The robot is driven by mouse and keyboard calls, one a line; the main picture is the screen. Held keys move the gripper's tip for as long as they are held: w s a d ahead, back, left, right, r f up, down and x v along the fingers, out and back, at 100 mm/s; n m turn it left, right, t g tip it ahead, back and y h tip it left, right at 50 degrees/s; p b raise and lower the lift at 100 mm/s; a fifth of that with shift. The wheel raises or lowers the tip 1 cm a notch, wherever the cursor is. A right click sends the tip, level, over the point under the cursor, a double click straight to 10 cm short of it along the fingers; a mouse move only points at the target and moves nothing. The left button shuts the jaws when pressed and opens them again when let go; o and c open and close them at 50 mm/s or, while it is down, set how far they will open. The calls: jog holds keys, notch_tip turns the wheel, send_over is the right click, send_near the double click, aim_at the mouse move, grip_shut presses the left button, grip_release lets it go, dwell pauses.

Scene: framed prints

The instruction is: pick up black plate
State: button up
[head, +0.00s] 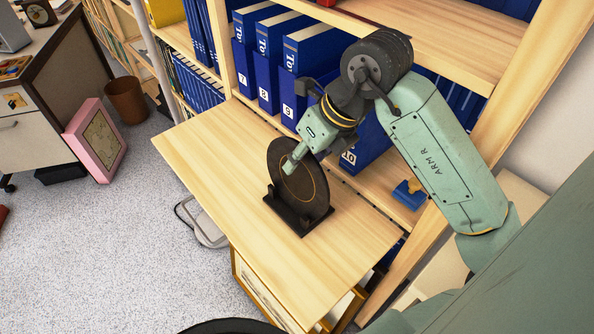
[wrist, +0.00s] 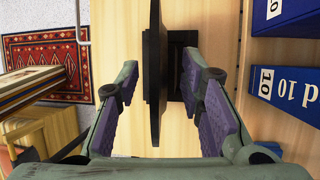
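The black plate (head: 312,190) stands upright on its edge in a dark stand (head: 290,212) on the wooden shelf top. A thin ring shows on its face. In the wrist view the plate (wrist: 152,60) is seen edge-on as a dark vertical band, with part of the stand (wrist: 180,60) beside it. My gripper (head: 291,165) is at the plate's upper part, one finger in front of its face; the other finger is hidden there. In the wrist view my gripper (wrist: 160,78) is open, with purple-padded fingers on both sides of the plate and gaps visible.
Blue numbered binders (head: 262,65) stand on the shelf behind the plate. A blue stamp-like object (head: 408,194) lies to the right. The wooden surface (head: 220,160) left of the plate is clear. A pink frame (head: 96,140) and a brown bin (head: 127,100) are on the floor.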

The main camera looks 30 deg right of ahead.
jog(key=shift+w+f, duration=0.15)
jog(key=shift+f, duration=0.15)
jog(key=shift+c, duration=0.2)
grip_shut()
dwell(0.8)
